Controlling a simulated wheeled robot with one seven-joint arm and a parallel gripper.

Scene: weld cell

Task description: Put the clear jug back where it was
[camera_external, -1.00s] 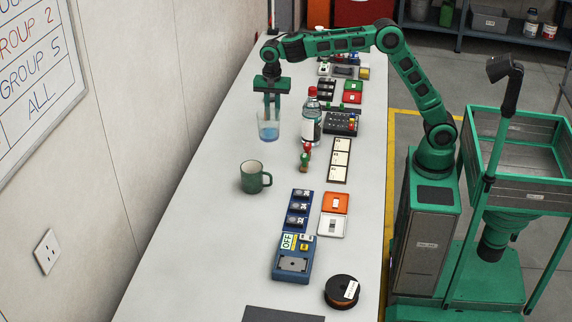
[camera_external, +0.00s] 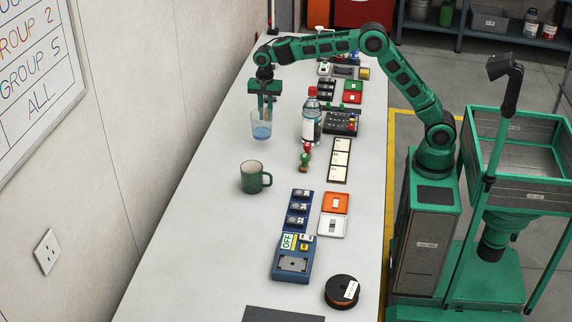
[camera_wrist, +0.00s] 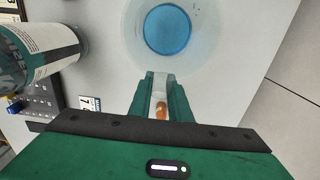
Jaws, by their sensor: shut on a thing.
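The clear jug (camera_external: 261,128) has blue in its bottom and is upright at the left side of the bench. My gripper (camera_external: 264,108) is over its near rim, pointing down, and is shut on the jug. In the wrist view the jug (camera_wrist: 168,28) is seen from above, with a round blue bottom, just beyond my fingertips (camera_wrist: 161,80). A small orange-brown patch shows between the fingers; I cannot tell what it is. I cannot tell whether the jug touches the bench or hangs just above it.
A bottle with a red cap (camera_external: 312,117) stands right of the jug. A green mug (camera_external: 251,177) and a small red-and-green figure (camera_external: 306,158) stand nearer. Blue boxes (camera_external: 293,257) and a spool (camera_external: 341,291) lie nearer still. The bench's left strip by the wall is clear.

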